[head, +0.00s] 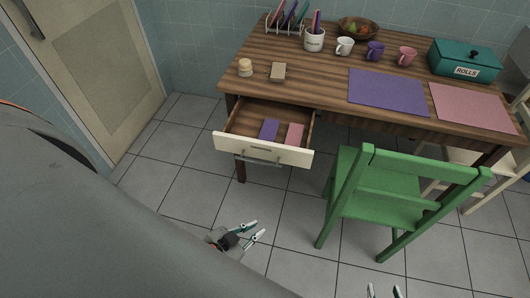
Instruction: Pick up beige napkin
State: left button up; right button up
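The beige napkin (278,71) looks like a small folded rectangle lying flat on the left part of the wooden desk (320,88). Nothing touches it. My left gripper (260,227) is open and empty, low over the floor tiles in front of the desk, well apart from the napkin. My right gripper (384,290) shows only its fingertips at the bottom edge; they are spread and nothing shows between them.
A small round beige item (245,67) stands left of the napkin. Below, a drawer (262,150) is pulled out, holding a purple napkin (269,129) and a pink napkin (294,133). A green chair (380,195) stands at the desk's front right.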

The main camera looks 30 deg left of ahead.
aim_at(278, 70)
jog(key=j+z, duration=0.75)
jog(key=z, duration=0.25)
jog(key=k+j, duration=0.1)
jog(key=j, duration=0.2)
jog(key=k+j+z, duration=0.15)
jog(key=j, duration=0.15)
jog(key=k+j, duration=0.15)
jog(key=j, duration=0.15)
